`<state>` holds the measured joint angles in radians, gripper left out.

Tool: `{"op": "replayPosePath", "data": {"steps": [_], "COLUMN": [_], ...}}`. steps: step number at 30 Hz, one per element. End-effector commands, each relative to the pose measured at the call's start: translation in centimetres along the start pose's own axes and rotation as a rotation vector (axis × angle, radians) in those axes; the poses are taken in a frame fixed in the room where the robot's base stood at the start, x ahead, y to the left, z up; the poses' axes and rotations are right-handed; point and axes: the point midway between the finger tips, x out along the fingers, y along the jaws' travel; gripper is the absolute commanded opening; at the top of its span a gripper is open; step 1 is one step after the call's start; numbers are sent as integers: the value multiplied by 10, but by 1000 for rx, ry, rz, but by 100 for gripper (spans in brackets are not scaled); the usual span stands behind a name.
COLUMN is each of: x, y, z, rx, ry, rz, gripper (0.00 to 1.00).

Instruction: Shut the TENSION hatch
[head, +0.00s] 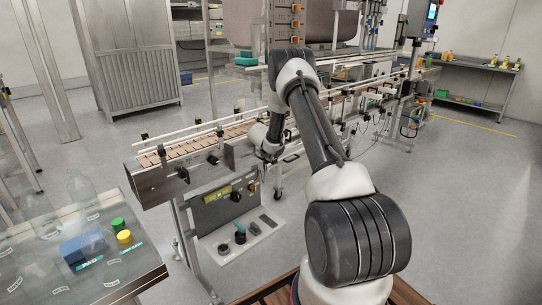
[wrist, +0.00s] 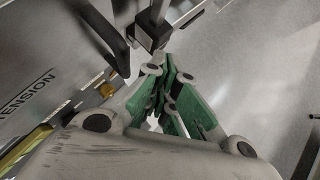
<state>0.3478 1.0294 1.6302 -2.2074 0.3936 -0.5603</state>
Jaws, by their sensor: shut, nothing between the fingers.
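In the wrist view a grey metal panel with the printed word TENSION (wrist: 28,92) fills the left side. I take it to be the hatch or the face beside it; how far the hatch stands open I cannot tell. A black bar handle (wrist: 104,32) and a small brass knob (wrist: 107,90) show near it. My gripper (wrist: 168,74) has green pads and is shut and empty, just right of the knob and handle. A dark metal bracket (wrist: 154,26) is close beyond the fingertips; contact is unclear. In the head view my forearm and wrist partly hide this area at the conveyor.
The conveyor (head: 200,146) runs from front left to back right. A grey panel with a yellow label (head: 217,194) hangs beneath its near end. A table (head: 125,285) with bottles, a blue block and caps stands at left. Open floor lies to the right.

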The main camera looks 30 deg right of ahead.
Motion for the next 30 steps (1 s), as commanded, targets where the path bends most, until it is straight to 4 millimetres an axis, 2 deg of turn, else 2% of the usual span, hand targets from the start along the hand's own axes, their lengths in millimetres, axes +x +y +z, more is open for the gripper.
{"op": "replayPosePath", "data": {"steps": [7,11,24,30], "x": [0,-10,-99,-118], "y": [0,1,1,0], "z": [0,1,0,0], "rx": [0,0,-1,0], "ry": [0,-1,0,0], "rz": [0,1,1,0], "gripper": [0,0,0,0]}}
